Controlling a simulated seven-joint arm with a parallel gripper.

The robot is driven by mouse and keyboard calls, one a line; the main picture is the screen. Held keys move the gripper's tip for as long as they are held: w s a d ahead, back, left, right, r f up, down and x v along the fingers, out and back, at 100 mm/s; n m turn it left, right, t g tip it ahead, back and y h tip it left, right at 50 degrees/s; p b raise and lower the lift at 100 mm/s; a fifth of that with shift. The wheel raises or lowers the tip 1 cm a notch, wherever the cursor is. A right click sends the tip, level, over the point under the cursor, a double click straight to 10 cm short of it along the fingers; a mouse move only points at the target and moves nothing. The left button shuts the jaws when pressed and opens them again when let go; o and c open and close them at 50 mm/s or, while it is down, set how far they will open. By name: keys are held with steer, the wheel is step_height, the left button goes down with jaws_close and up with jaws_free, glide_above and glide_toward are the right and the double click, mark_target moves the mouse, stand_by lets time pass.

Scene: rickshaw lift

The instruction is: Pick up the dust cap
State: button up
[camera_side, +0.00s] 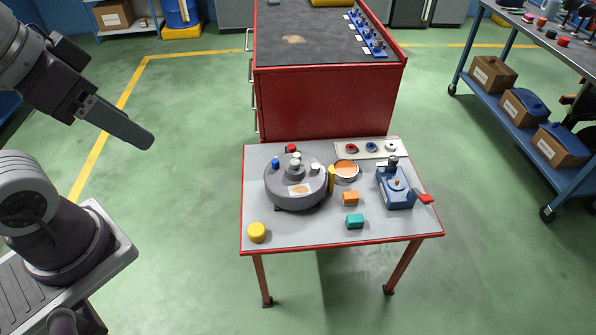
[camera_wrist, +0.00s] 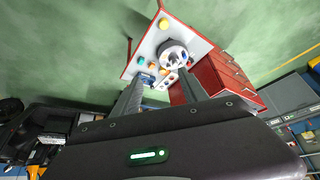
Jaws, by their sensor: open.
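Nothing in view is labelled as the dust cap. A yellow round cap-like piece (camera_side: 257,232) lies at the front left of the small table and is the likeliest match; it also shows in the wrist view (camera_wrist: 165,23). Small blue, white and grey caps stand on a round grey drum (camera_side: 296,198), and I cannot tell if one is the dust cap. My gripper (camera_side: 143,138) is open and empty, high up and left of the table. In the wrist view its two fingers (camera_wrist: 161,72) stand apart with the distant table beyond them.
The red-edged table (camera_side: 300,238) also holds an orange block (camera_side: 350,198), a teal block (camera_side: 355,221), a copper-coloured tin (camera_side: 346,171), a blue fixture with a red handle (camera_side: 396,187) and a tray of rings (camera_side: 371,156). A red cabinet (camera_side: 325,105) stands close behind.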

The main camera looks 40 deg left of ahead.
steer(key=o, duration=0.5)
steer(key=shift+c, duration=0.2)
steer(key=shift+w, duration=0.1)
steer(key=m+g, duration=0.6)
steer(key=m, duration=1)
glide_above(256, 229)
steer(key=f, duration=4.7)
steer(key=shift+d+f, duration=0.15)
steer(key=shift+d, duration=0.2)
steer(key=f, duration=0.7)
steer(key=shift+a+f, duration=0.1)
steer(key=shift+a, duration=0.2)
